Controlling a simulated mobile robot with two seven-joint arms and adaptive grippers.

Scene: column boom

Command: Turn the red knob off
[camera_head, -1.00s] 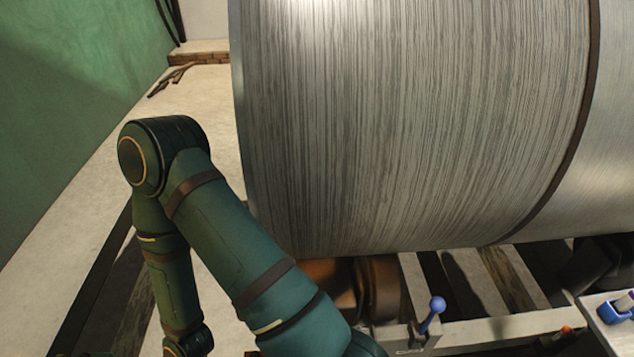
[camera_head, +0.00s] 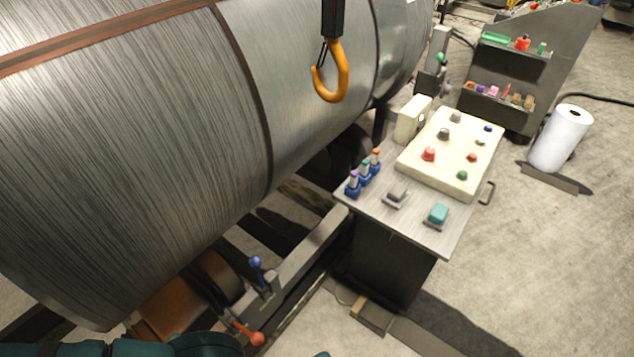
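A cream control panel (camera_head: 414,172) sits on a grey console at the right of the head view. A larger red knob (camera_head: 428,154) is on its near left part, and a smaller red control (camera_head: 472,157) is to the right of it. Which way the red knob is turned is too small to tell. Part of my green arm shows along the bottom left edge, far from the panel. Neither gripper is in view.
A large metal roll (camera_head: 130,130) fills the left. An orange hook (camera_head: 343,84) hangs at the top middle. Blue bottle-shaped controls (camera_head: 353,187) stand at the console's left edge. Blue (camera_head: 256,262) and red-ended (camera_head: 257,339) levers are below. Open floor lies right of the console.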

